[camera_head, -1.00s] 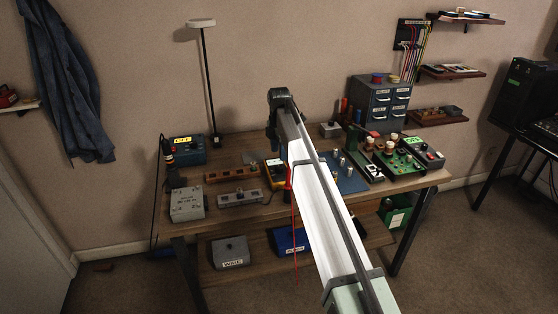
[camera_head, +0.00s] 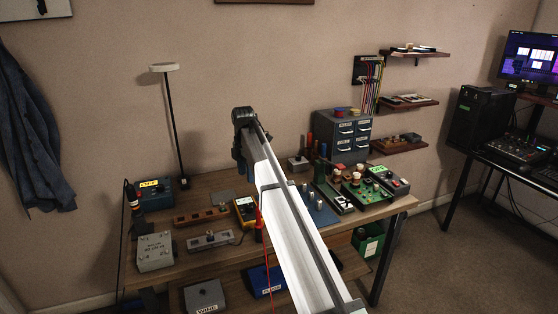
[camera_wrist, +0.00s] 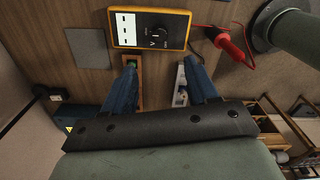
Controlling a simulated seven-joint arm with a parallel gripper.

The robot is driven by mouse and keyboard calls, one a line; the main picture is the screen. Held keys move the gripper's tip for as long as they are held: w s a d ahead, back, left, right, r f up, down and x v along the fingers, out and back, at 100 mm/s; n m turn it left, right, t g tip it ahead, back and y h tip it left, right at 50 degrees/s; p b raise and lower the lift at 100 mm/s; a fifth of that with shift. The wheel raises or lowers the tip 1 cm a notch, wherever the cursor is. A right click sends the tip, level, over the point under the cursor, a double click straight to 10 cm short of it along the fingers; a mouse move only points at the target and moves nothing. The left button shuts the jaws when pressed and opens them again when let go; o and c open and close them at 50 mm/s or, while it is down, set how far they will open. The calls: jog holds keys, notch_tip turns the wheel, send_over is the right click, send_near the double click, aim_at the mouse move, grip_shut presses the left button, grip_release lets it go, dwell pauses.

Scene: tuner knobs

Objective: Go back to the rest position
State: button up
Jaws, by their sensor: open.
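My gripper (camera_wrist: 160,62) shows in the wrist view as two blue fingers set well apart, with nothing between them. It is above the wooden workbench (camera_wrist: 60,28), beside the near edge of the yellow multimeter (camera_wrist: 150,28). Whether it is at the rest position cannot be told. In the head view my raised arm reaches over the bench from the lower right. The gripper's dark blue body (camera_head: 238,155) hangs at the arm's far end, and its fingertips are hard to make out there.
A red probe (camera_wrist: 235,45) and its lead lie right of the multimeter. A lamp (camera_head: 164,68), a grey box (camera_head: 155,252) and a drawer cabinet (camera_head: 342,135) stand on the bench. Green circuit boards (camera_head: 368,192) are on its right. Wall shelves (camera_head: 410,100) are farther right.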

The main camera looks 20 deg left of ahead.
jog(key=s+d+f+m+g+h, duration=0.1)
jog(key=s+d+f+m, duration=0.45)
jog(key=d+f, duration=0.9)
jog(key=s+d+f+m+h, duration=0.1)
jog(key=s+d+f+m, duration=0.45)
jog(key=d+f, duration=0.95)
jog(key=s+d+f+m+g+h, duration=0.1)
jog(key=s+d+f+m, duration=0.4)
jog(key=d+f, duration=0.95)
jog(key=s+d+f+m+g+y, duration=0.1)
jog(key=s+d+f+m, duration=0.2)
jog(key=s+d+f, duration=0.35)
jog(key=s+d+f+m+g, duration=0.2)
jog(key=s+d+f+m, duration=0.15)
jog(key=s+d, duration=0.55)
jog(key=s+d+f+m, duration=0.1)
jog(key=s+m, duration=0.1)
jog(key=s, duration=0.4)
jog(key=s+d+f+m+g+y, duration=0.1)
jog(key=s+d+f+m, duration=0.1)
jog(key=s, duration=0.5)
jog(key=s+d+f+m+y, duration=0.1)
jog(key=s+d+m, duration=0.1)
jog(key=s, duration=0.5)
jog(key=shift+f+m+g, duration=0.3)
jog(key=shift+m+g, duration=0.1)
jog(key=shift+m, duration=0.35)
